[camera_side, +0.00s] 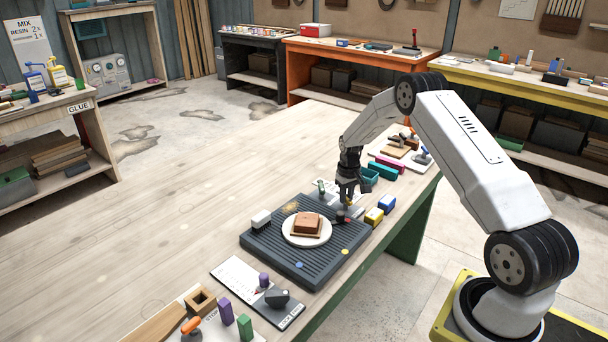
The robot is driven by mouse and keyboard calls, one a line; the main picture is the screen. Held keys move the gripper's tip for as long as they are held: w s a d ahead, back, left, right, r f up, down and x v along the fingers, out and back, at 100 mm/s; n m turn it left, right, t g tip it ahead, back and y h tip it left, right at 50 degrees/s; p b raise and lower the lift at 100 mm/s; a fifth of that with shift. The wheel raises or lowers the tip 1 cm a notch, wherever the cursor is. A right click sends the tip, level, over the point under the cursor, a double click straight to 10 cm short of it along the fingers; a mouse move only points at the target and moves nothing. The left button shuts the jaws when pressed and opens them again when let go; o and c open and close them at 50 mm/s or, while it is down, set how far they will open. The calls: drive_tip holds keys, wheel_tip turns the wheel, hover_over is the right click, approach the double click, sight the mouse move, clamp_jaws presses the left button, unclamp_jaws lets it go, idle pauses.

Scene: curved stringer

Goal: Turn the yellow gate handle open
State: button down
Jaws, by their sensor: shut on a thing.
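My gripper (346,198) is black and points down over the far right edge of a dark grey ribbed mat (262,246). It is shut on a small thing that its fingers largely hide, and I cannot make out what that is. I cannot clearly pick out a yellow gate handle or tell how it is turned.
A brown block (307,223) rests on a white round plate (293,236) on the mat. A white-topped brush (261,219) is at its left. Boards with small parts stand at front and back. The table's left is clear.

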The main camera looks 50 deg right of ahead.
drive_tip(key=m, duration=0.4)
drive_tip(key=shift+m, duration=0.4)
drive_tip(key=c, duration=0.5)
unclamp_jaws()
drive_tip(key=shift+r, duration=0.1)
drive_tip(key=shift+r, duration=3.85)
